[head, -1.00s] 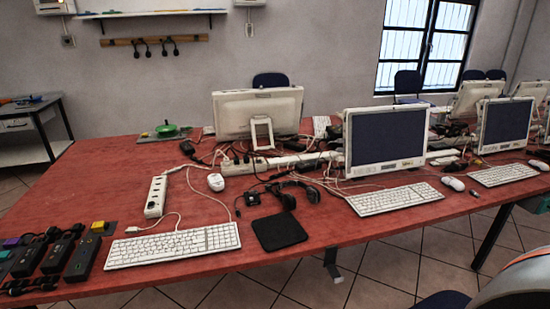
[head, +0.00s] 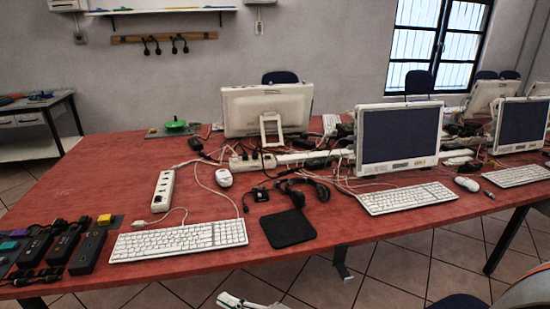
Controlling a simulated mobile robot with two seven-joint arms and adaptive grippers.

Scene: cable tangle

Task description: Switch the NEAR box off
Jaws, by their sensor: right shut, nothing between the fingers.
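Several black boxes lie side by side on the red table at the lower left: a left one (head: 33,248), a middle one (head: 64,244) and a right one (head: 88,250). Black plugs and cables sit around them. I cannot tell which is the NEAR box or how its switch stands. My right gripper (head: 229,300) shows as a small white piece at the bottom edge, in front of the table and well right of the boxes. It is shut and empty, and mostly cut off. My left gripper is not in view.
A yellow block (head: 104,219) is by the boxes. A white keyboard (head: 180,240), a white power strip (head: 163,190) and a black mouse pad (head: 287,228) lie to their right. Monitors (head: 398,140) and tangled cables fill the back. Bare red table (head: 105,170) lies behind the boxes.

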